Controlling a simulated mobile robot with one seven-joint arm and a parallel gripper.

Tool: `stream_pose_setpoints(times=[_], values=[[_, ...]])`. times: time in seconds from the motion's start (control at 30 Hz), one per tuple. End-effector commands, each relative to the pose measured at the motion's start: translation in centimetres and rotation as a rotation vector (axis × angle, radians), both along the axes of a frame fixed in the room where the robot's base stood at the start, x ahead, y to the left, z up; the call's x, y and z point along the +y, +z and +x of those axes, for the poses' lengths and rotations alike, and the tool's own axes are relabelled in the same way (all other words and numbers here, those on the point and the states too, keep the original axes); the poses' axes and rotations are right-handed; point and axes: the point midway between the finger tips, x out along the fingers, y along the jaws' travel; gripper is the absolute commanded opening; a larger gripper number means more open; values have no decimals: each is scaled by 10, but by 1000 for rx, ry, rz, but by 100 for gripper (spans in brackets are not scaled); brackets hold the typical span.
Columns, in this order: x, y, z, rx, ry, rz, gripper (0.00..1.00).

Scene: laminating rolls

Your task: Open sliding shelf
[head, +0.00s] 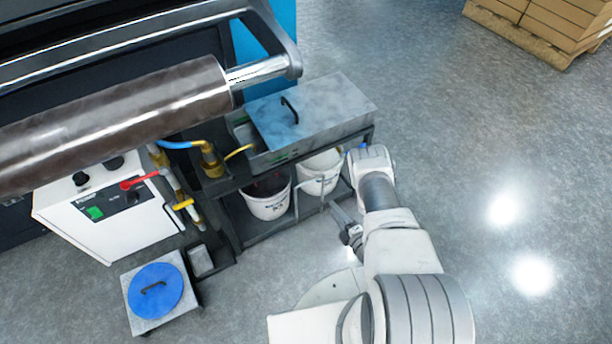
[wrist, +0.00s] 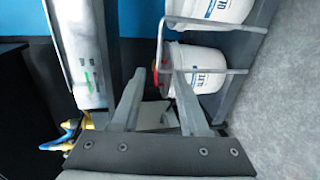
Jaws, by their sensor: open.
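The sliding shelf (head: 285,228) is the low dark shelf of the cart, bearing two white buckets, one (head: 268,203) at left and one (head: 321,170) at right. A thin grey bar, which looks like its handle (wrist: 215,24), runs along the front of the buckets in the wrist view and bends toward my fingertips. My gripper (wrist: 158,75) is open, with its two fingers apart. In the wrist view the end of the bar lies just beyond the fingertips; I cannot tell whether it is between them. In the head view my gripper (head: 345,222) is beside the shelf front, partly hidden by my arm.
A metal box with a lid (head: 315,108) sits on top of the cart. A white control box (head: 108,215) with hoses and valves stands left. A blue round lid (head: 155,290) is at the lower left. A large roller (head: 110,125) hangs over the upper left.

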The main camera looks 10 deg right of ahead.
Motion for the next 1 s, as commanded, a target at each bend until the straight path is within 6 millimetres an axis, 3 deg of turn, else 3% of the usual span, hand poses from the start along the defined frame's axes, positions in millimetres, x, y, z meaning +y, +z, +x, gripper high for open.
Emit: stream_pose_setpoints(times=[0.17, 0.7, 1.0], values=[[4, -4, 12, -4, 1, 0, 44], [38, -27, 118, -6, 0, 1, 44], [51, -34, 156, -4, 0, 1, 44]])
